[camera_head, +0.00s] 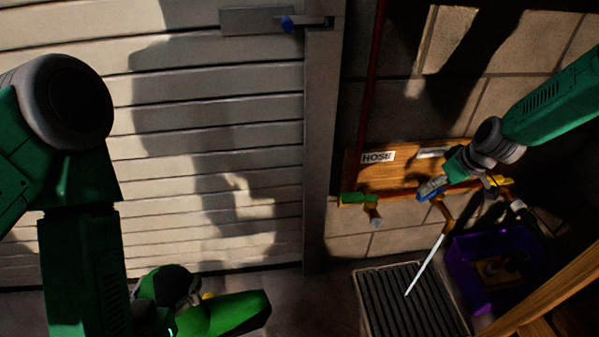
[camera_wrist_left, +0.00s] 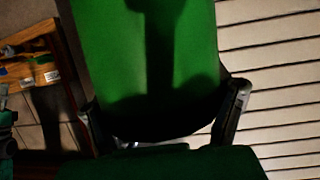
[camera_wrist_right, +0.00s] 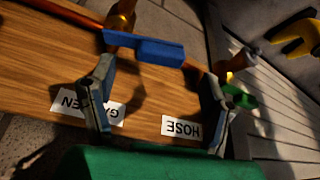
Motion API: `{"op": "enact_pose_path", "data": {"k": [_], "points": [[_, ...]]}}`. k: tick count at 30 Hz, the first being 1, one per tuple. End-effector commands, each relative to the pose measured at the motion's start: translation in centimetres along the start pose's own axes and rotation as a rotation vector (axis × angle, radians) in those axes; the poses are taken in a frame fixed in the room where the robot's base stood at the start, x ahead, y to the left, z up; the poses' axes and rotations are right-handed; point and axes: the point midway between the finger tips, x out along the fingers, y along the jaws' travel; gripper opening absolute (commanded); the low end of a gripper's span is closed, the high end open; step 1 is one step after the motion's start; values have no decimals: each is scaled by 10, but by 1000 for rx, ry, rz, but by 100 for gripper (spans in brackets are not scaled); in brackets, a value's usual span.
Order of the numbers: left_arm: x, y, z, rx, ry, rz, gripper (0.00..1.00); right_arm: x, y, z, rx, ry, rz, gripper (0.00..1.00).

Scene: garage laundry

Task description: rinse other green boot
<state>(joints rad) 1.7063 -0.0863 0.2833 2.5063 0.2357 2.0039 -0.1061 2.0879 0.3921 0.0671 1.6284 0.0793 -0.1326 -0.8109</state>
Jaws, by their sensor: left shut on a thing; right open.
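A green boot (camera_head: 230,312) is low in the head view. My left gripper (camera_head: 180,296) is shut on it, and the boot fills the space between the fingers in the left wrist view (camera_wrist_left: 150,60). My right gripper (camera_head: 447,176) is open at the blue tap handle (camera_head: 431,188). In the right wrist view the blue handle (camera_wrist_right: 150,50) shows just beyond and between the fingertips; contact cannot be told. A thin white streak (camera_head: 425,264), apparently running water, goes from the brass tap (camera_head: 443,208) down to the slatted drain grate (camera_head: 372,283). The boot is left of the streak.
A wooden board with a HOSE label (camera_head: 377,157) is on the block wall, with a green-handled tap (camera_head: 356,199) at its left. A purple crate (camera_head: 460,262) stands right of the grate. A wooden beam (camera_head: 550,295) crosses the lower right. A slatted door (camera_head: 200,150) is behind the boot.

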Motion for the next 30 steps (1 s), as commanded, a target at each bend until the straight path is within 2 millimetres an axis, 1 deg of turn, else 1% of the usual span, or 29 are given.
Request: {"op": "enact_pose_path", "data": {"k": [1,3,7,12,20,21,23,24,26,30], "points": [[2,0,5,-1,2,0,23,12,0,2,-1,-1,0,71],[3,0,8,-1,2,0,23,22,0,2,-1,-1,0,71],[5,0,12,-1,2,1,23,36,0,1,-1,0,0,71],[6,0,14,-1,3,1,23,42,0,0,0,1,0,71],[6,0,13,-1,3,1,23,42,0,0,0,1,0,71],[6,0,13,-1,3,1,23,42,0,0,0,1,0,57],[6,0,13,-1,3,1,23,42,0,0,0,1,0,36],[6,0,13,-1,3,1,23,42,0,0,0,1,0,21],[6,0,13,-1,3,1,23,42,0,0,0,1,1,0],[5,0,12,-1,3,1,23,43,-2,-3,2,0,3,0]]}}
